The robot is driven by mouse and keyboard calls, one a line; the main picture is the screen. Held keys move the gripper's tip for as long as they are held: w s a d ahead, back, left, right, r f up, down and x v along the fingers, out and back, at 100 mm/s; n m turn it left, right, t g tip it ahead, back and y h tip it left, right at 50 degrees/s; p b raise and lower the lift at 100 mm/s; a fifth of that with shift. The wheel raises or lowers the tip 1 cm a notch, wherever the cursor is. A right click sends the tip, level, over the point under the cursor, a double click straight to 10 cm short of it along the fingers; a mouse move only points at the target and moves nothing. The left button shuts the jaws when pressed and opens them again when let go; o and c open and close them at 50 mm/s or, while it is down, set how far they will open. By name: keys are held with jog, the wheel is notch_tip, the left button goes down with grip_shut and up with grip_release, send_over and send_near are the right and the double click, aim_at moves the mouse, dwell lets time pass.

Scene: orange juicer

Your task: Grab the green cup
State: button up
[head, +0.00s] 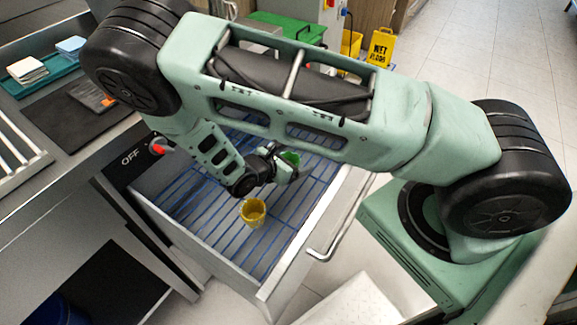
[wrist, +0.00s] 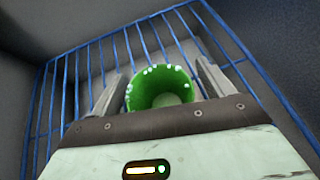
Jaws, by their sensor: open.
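The green cup (wrist: 160,88) stands in the wrist view between the two fingers of my gripper (wrist: 159,82). Its open mouth and pale inside bottom show, and the front lower part is hidden by the gripper body. The fingers are open, one on each side of the cup, and I cannot tell whether they touch it. In the head view the green cup (head: 290,159) is partly hidden by my arm and gripper (head: 283,172). It is inside the open drawer (head: 192,246), over the blue wire rack (head: 190,205).
The drawer walls surround the gripper, with a metal handle (head: 322,250) outside. A counter with a teal tray (head: 35,84) lies at left. A yellow wet floor sign (head: 381,47) stands behind.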

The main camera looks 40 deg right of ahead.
jog(key=shift+c, duration=0.3)
jog(key=c, duration=1)
jog(key=shift+o, duration=0.2)
